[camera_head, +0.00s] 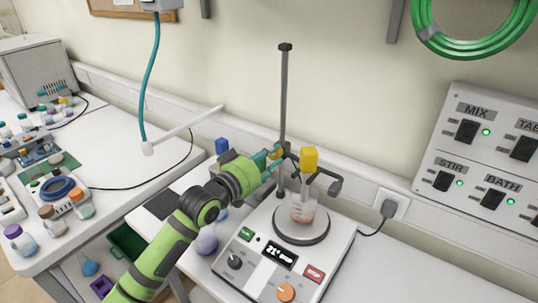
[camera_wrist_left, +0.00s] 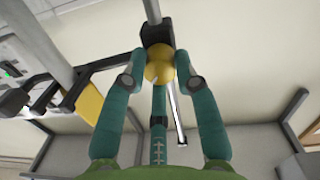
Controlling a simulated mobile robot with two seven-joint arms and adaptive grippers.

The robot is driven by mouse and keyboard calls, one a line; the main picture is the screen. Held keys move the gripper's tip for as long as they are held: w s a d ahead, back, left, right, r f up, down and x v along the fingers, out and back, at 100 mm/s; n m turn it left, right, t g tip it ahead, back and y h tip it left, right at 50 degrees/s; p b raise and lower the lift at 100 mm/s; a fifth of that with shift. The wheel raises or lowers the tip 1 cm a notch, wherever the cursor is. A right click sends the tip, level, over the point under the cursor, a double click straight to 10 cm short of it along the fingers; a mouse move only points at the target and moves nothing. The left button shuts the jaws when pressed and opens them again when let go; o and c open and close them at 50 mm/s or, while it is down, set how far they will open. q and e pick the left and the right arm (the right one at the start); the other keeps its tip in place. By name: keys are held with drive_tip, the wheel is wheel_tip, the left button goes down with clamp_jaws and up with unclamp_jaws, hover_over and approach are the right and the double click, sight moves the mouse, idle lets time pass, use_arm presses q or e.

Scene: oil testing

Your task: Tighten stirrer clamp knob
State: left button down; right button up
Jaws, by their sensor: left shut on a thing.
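A yellow clamp knob (camera_wrist_left: 159,63) sits on a dark clamp block (camera_wrist_left: 156,35) in the left wrist view. In the head view my left gripper (camera_head: 271,160) reaches the clamp on the upright stand rod (camera_head: 284,95) from the left, with the knob partly hidden by the fingers. The yellow stirrer head (camera_head: 309,160) stands just right of the clamp, above a beaker (camera_head: 301,210) with pinkish liquid. My right gripper is out of view.
The beaker stands on a round plate (camera_head: 314,236) of the white hotplate unit (camera_head: 258,271), which has dials and a display. A switch panel (camera_head: 480,152) and a plugged-in cable (camera_head: 388,209) are at the right. Bottles (camera_head: 52,220) crowd the left bench. The bench right of the hotplate is clear.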

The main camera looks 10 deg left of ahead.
use_arm(q)
drive_tip(key=shift+r+m+y+p, duration=0.2)
drive_tip(key=shift+m+p, duration=0.4)
drive_tip(key=shift+m, duration=1.65)
drive_tip(key=shift+r+m+y+p, duration=0.2)
drive_tip(key=shift+m+p, duration=0.35)
drive_tip(key=shift+m, duration=1.7)
drive_tip(key=shift+f, duration=0.1)
drive_tip(key=c, duration=0.9)
unclamp_jaws()
drive_tip(key=shift+d, duration=0.1)
drive_tip(key=shift+c, duration=0.2)
drive_tip(key=shift+f, duration=0.1)
drive_tip(key=shift+s+f, duration=0.1)
drive_tip(key=shift+s, duration=0.05)
drive_tip(key=v, duration=1.1)
drive_tip(key=shift+s, duration=0.3)
